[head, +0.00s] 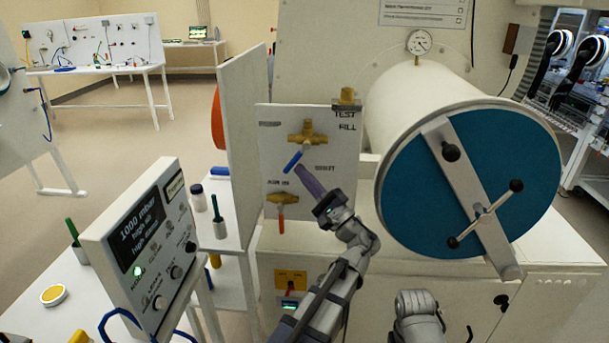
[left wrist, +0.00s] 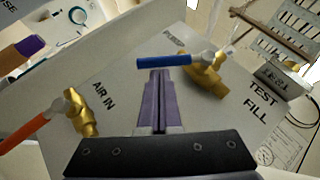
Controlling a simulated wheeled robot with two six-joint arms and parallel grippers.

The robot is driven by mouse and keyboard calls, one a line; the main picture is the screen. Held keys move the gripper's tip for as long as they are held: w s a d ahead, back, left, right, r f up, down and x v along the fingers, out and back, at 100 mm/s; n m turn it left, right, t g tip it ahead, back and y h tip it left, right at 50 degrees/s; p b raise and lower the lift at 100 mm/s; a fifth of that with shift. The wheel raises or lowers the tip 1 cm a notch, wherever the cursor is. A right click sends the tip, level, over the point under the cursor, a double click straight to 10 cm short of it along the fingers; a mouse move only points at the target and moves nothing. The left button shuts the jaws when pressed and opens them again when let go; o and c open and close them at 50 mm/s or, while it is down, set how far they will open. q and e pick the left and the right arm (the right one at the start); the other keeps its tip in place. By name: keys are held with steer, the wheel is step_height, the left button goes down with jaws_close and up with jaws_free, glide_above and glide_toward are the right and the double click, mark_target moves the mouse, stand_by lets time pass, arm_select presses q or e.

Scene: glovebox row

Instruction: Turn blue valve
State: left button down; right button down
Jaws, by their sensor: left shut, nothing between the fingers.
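The blue valve handle (head: 293,160) sits on a brass valve body (head: 307,133) on the white panel and slants down to the left. My left gripper (head: 301,172) has its purple fingers shut and empty, pointing up at the panel just below and right of the blue handle. In the left wrist view the blue handle (left wrist: 165,61) lies across, just beyond the tips of my left gripper (left wrist: 160,74). I cannot tell whether they touch. Part of a grey arm of mine shows low in the head view, but no right gripper is seen.
A red-handled valve (head: 281,218) marked AIR IN is below the blue one. A brass fitting (head: 347,98) is by TEST FILL. A large cylinder with a teal door (head: 400,200) stands to the right. A control box (head: 150,250) is at the lower left.

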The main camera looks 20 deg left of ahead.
mark_target(289, 169)
arm_select(q)
steer(key=shift+s+a, duration=0.15)
steer(key=shift+a, duration=0.2)
steer(key=shift+s+a+r+m+t+y+b, duration=0.2)
steer(key=shift+a+m+t+b, duration=0.2)
steer(key=shift+a, duration=0.2)
steer(key=shift+s+a+r+m+t+y+b, duration=0.15)
steer(key=shift+a+m+t+b, duration=0.15)
steer(key=shift+a+m, duration=0.25)
steer(key=shift+a+r+p, duration=0.2)
steer(key=shift+r+p, duration=0.1)
steer(key=shift+p, duration=0.1)
steer(key=shift+s+a+r+p, duration=0.15)
steer(key=shift+a+r+p, duration=0.35)
steer(key=shift+r, duration=0.05)
steer(key=shift+s+a+r+p, duration=0.15)
steer(key=shift+a+r+p, duration=0.35)
steer(key=shift+f, duration=0.1)
